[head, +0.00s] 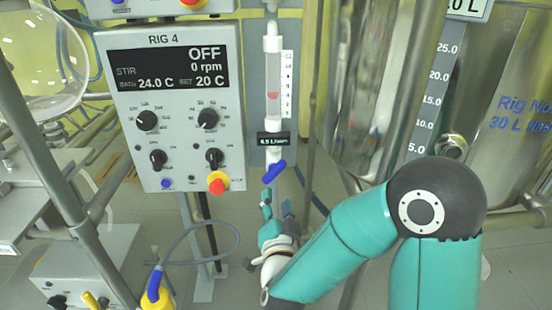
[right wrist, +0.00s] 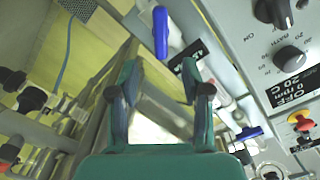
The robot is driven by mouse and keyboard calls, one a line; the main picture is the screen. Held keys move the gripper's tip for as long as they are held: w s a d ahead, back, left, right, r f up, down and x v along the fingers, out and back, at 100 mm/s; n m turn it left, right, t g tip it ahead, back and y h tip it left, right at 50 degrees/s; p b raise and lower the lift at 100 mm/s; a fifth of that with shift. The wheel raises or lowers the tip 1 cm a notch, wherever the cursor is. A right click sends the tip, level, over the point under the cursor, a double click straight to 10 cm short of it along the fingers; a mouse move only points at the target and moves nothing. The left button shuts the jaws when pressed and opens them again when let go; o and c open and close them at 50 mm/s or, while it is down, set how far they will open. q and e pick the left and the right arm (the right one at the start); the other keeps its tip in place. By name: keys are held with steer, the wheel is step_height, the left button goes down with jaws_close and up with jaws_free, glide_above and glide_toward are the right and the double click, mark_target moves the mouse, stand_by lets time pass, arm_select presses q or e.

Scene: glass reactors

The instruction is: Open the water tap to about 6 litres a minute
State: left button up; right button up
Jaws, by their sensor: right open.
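The water tap's blue lever (head: 274,171) sits below the flow meter tube (head: 273,75), tilted up to the right. The lever also shows in the right wrist view (right wrist: 161,32). A red float (head: 273,95) stands partway up the tube. The black display (head: 273,139) gives a flow in L/min; it looks like 4.9, but the first digit is hard to read. My right gripper (head: 277,203) is just below the lever, fingers pointing up towards it. In the right wrist view the gripper (right wrist: 159,65) is open and empty, with the lever beyond its fingertips. My left gripper is out of view.
The Rig 4 control box (head: 172,105) with knobs and a red-yellow stop button (head: 218,183) stands close left of the tap. Metal posts and a large steel vessel (head: 500,100) stand to the right. A grey hose (head: 205,223) hangs below the box.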

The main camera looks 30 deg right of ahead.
mark_target(275, 176)
steer(key=b+x, duration=0.1)
steer(key=x, duration=1)
steer(key=shift+w+b, duration=0.15)
steer(key=shift+b, duration=0.15)
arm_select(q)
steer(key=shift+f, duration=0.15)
